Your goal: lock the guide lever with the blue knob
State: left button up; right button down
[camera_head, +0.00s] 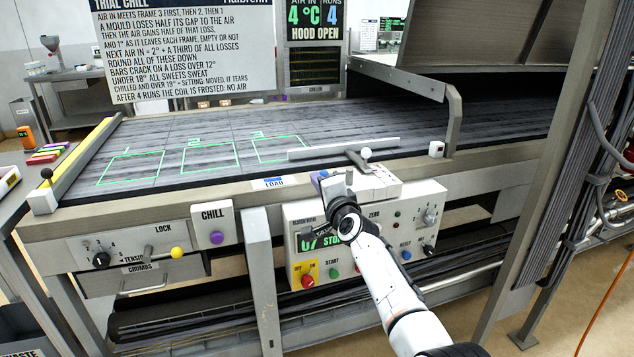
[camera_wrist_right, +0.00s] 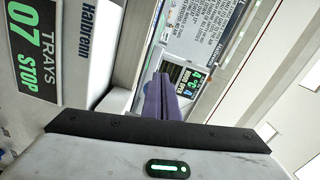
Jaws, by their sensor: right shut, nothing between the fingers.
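My right gripper (camera_head: 319,184) is at the front edge of the belt, above the control box, with its purple fingers shut and empty. In the right wrist view the shut fingers (camera_wrist_right: 166,98) point away from the camera. A small blue spot (camera_head: 323,174) shows right at the fingertips in the head view; it may be the blue knob, mostly hidden by my gripper. The guide lever's arm is not clear. My left gripper is not in view.
A white-knobbed lever (camera_head: 366,154) stands to the right on the guide bar (camera_head: 345,148). The control box (camera_head: 300,236) with buttons and dials is below. A yellow-knobbed lever (camera_head: 177,253) is at lower left. The belt (camera_head: 215,130) is clear; the hood (camera_head: 480,60) stands at right.

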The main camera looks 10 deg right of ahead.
jog(key=shift+d+r, duration=0.25)
jog(key=shift+d, duration=0.1)
jog(key=s+p, duration=0.3)
jog(key=s, duration=0.7)
jog(key=shift+s+d, duration=0.15)
jog(key=shift+d, duration=0.2)
